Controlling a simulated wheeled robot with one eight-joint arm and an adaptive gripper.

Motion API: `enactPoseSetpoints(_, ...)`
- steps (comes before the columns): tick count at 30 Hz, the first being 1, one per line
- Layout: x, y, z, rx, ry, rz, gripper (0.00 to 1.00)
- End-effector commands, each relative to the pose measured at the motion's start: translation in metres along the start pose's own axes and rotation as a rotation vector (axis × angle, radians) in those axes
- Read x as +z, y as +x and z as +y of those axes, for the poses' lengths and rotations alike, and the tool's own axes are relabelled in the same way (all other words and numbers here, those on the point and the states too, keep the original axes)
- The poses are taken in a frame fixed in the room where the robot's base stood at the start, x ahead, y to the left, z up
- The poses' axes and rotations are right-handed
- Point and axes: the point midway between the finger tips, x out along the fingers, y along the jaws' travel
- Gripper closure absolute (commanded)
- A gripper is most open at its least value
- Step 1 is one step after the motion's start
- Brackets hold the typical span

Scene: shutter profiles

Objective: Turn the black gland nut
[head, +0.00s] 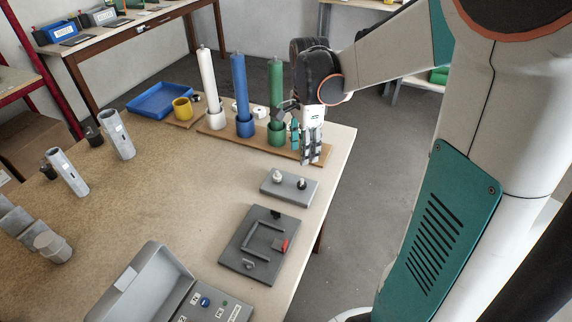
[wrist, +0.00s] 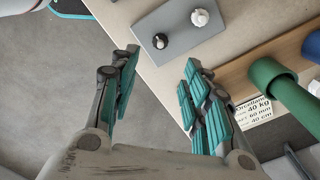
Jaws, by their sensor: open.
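The black gland nut (head: 301,184) is a small dark round piece on a grey block (head: 289,194) near the table's right edge. It stands beside a white one (head: 277,176). In the wrist view the black nut (wrist: 160,41) sits at the left of the white piece (wrist: 200,17) on the grey block (wrist: 174,30). My gripper (head: 311,150) points down, farther back than the block, by the right end of a wooden board. In the wrist view my gripper (wrist: 160,72) has its fingers spread apart with nothing between them. The nut is beyond the fingertips, not touched.
White, blue (head: 241,90) and green (head: 275,88) upright cylinders stand in cups on the wooden board (head: 214,134), close to my gripper. A grey plate with a red part (head: 240,262) and an open grey case (head: 150,285) lie nearer. Tabletop around the block is clear.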

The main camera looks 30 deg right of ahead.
Motion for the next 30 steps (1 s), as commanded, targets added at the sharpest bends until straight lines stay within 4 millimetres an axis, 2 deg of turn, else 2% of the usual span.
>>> enactPoseSetpoints(12, 0.001, 0.081, 0.000, -0.002, -0.004, 0.000, 0.57)
enactPoseSetpoints(18, 0.001, 0.112, 0.000, -0.002, -0.004, 0.000, 0.57)
enactPoseSetpoints(24, 0.001, 0.126, 0.000, -0.002, -0.004, 0.000, 0.57)
enactPoseSetpoints(30, 0.001, 0.128, 0.000, -0.002, -0.004, 0.000, 0.57)
